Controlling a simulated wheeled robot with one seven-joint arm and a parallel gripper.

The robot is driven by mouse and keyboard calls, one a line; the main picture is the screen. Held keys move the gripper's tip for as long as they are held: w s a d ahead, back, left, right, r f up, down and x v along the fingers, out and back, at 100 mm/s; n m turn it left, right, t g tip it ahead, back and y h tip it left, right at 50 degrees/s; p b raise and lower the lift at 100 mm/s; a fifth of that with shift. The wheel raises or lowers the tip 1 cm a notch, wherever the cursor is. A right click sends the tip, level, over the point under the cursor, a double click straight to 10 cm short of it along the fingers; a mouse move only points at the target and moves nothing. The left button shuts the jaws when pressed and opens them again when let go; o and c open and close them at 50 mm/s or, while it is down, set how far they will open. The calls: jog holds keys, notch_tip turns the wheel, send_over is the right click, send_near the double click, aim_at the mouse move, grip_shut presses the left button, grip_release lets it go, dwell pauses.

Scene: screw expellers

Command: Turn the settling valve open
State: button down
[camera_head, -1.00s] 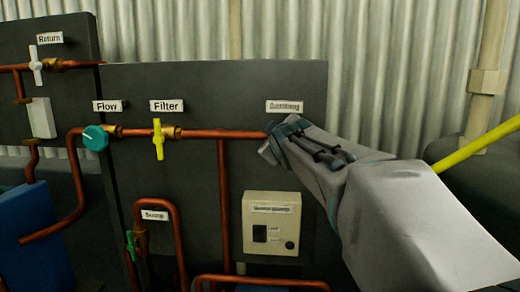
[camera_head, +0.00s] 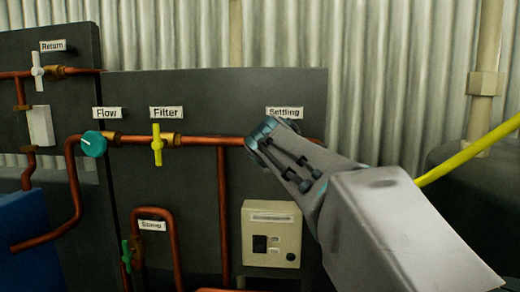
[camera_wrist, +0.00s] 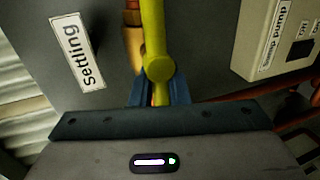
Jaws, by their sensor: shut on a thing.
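The settling valve shows in the wrist view as a yellow handle (camera_wrist: 155,35) with a round hub, beside the white "Settling" label (camera_wrist: 78,50). The label also shows in the head view (camera_head: 284,112). My gripper (camera_wrist: 160,98) is shut on the lower end of the yellow handle, with a blue finger on each side. The handle runs nearly upright in the wrist picture, roughly along the label's length, with copper-coloured pipe behind it. In the head view my gripper (camera_head: 257,136) is at the copper pipe just below the label and hides the valve.
Left along the pipe are the yellow filter valve (camera_head: 157,146) and the teal flow knob (camera_head: 94,144). A white return valve (camera_head: 37,71) is at upper left and a green valve (camera_head: 126,256) at lower left. A beige control box (camera_head: 271,234) sits below my gripper.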

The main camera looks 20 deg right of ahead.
dwell(0.4)
jog(key=c, duration=1.5)
grip_release()
jog(key=shift+o, duration=0.2)
